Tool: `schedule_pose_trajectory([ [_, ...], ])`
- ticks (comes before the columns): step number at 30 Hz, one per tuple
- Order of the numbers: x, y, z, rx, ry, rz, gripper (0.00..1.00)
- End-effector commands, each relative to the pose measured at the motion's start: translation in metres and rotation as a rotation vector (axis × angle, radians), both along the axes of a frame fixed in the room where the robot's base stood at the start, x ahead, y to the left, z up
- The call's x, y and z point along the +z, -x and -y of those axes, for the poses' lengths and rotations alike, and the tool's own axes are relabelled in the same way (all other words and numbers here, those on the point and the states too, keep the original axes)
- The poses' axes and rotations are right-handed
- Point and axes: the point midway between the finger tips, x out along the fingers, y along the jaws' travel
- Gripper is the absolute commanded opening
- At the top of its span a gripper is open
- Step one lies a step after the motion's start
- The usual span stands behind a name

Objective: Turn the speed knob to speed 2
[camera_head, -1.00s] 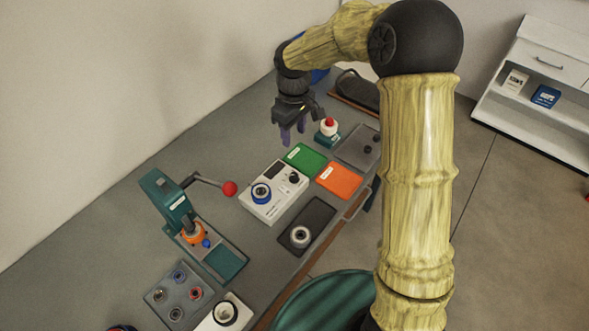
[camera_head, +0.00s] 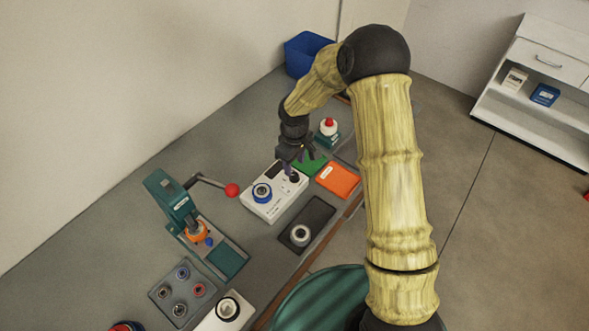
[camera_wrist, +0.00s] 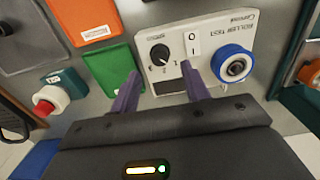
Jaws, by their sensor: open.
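The white roller tester (camera_head: 268,209) lies on the bench in the head view, and also fills the upper middle of the wrist view (camera_wrist: 206,28). Its black speed knob (camera_wrist: 159,54) has small digits beside it on the panel. A light mark shows on the knob, but I cannot tell which digit it points to. My gripper (camera_wrist: 160,72) is open, with its two purple fingers apart on either side of the knob's line in the picture. No contact with the knob is visible. In the head view my gripper (camera_head: 293,168) is over the tester's knob end.
A white rocker switch (camera_wrist: 192,42) and a blue-ringed roller (camera_wrist: 234,65) sit beside the knob. A green pad (camera_wrist: 112,75) and an orange pad (camera_wrist: 84,18) lie close by. A red-topped button (camera_head: 329,127) and a lever press (camera_head: 172,205) stand on the bench.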

Motion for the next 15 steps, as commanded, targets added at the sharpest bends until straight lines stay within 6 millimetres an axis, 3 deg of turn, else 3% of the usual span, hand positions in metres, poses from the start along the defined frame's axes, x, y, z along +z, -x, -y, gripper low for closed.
schedule_pose_trajectory([
  [6, -0.033, 0.001, 0.0, 0.0, 0.001, -0.003, 0.46],
  [15, -0.049, 0.0, 0.0, 0.0, 0.0, 0.001, 0.46],
])
